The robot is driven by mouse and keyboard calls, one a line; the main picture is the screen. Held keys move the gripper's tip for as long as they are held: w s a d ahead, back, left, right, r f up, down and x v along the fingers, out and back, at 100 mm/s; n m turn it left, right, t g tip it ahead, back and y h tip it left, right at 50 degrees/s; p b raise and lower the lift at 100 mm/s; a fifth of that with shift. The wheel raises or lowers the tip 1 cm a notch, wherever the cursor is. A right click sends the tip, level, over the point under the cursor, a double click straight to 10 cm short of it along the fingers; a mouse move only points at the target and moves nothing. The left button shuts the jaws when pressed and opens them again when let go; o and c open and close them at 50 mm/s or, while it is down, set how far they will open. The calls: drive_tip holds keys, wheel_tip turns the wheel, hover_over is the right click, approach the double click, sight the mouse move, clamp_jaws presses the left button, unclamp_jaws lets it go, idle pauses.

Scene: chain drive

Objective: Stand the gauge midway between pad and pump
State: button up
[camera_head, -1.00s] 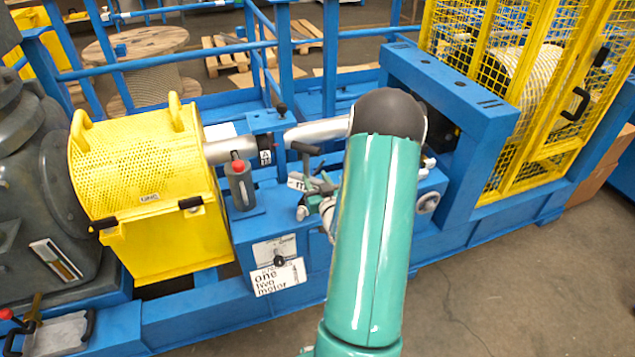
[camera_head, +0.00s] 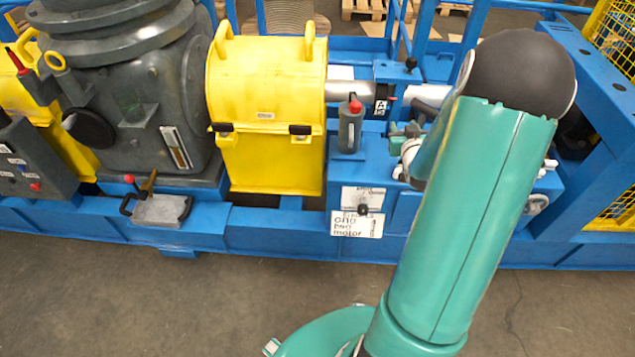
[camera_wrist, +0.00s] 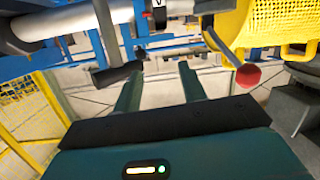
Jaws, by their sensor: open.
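My gripper (camera_wrist: 163,78) is open in the wrist view, with nothing seen between its fingers. In the head view, my gripper (camera_head: 405,137) is partly hidden by my arm over the blue bench. A grey upright cylinder with a red top (camera_head: 350,130) stands left of it; its red end (camera_wrist: 248,75) is right of the fingers in the wrist view. A dark-ended handle (camera_wrist: 118,75) is left of them. I cannot tell which things are gauge, pad and pump.
Paper labels (camera_head: 357,225) are on the bench front. A blue frame (camera_head: 590,110) and yellow mesh cage (camera_head: 615,40) stand right. The grey floor in front is clear.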

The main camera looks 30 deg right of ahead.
drive_tip(key=s+a+r+n+g+y, duration=0.1)
drive_tip(key=a+r+g+y, duration=0.1)
drive_tip(key=a+r, duration=0.6)
drive_tip(key=s+a+r+n+g+y, duration=0.15)
drive_tip(key=a+r, duration=0.25)
drive_tip(key=a, duration=0.8)
drive_tip(key=s+a+r+n+g+y, duration=0.1)
drive_tip(key=s+a+r+g, duration=0.1)
drive_tip(key=s+a, duration=0.6)
drive_tip(key=s+a+r+g+y, duration=0.2)
drive_tip(key=s+a+g, duration=0.1)
drive_tip(key=s+a, duration=0.6)
drive_tip(key=shift+s+r+n, duration=0.3)
drive_tip(key=shift+n, duration=0.05)
drive_tip(key=shift+d+y, duration=0.2)
drive_tip(key=shift+y, duration=0.05)
